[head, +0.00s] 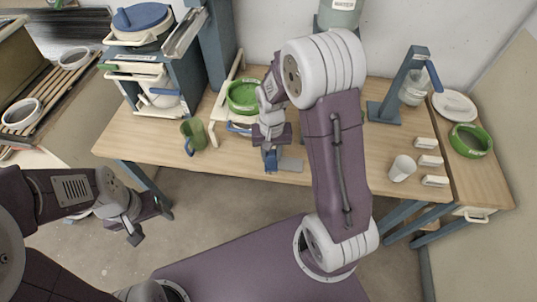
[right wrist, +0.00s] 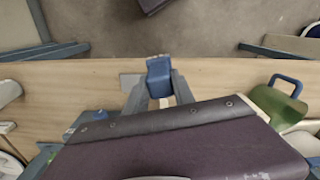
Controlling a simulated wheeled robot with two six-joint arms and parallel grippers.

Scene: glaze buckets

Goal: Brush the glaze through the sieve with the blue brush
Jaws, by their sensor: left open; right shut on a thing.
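My right gripper (head: 270,160) is shut on a blue block-like thing (right wrist: 158,72), seemingly the blue brush's handle, above the front edge of the wooden table (head: 228,160). No bristles show. A green round sieve-like vessel (head: 243,96) with green glaze inside stands behind my right gripper, partly hidden by the arm. My left gripper (head: 138,232) is open and empty, low over the floor in front of the table.
A green jug (head: 196,134) with a blue handle stands left of my right gripper. A grey plate (head: 290,165) lies at the table's front edge. A white cup (head: 402,168), several white blocks (head: 430,160) and a green ring (head: 470,141) stand at the right.

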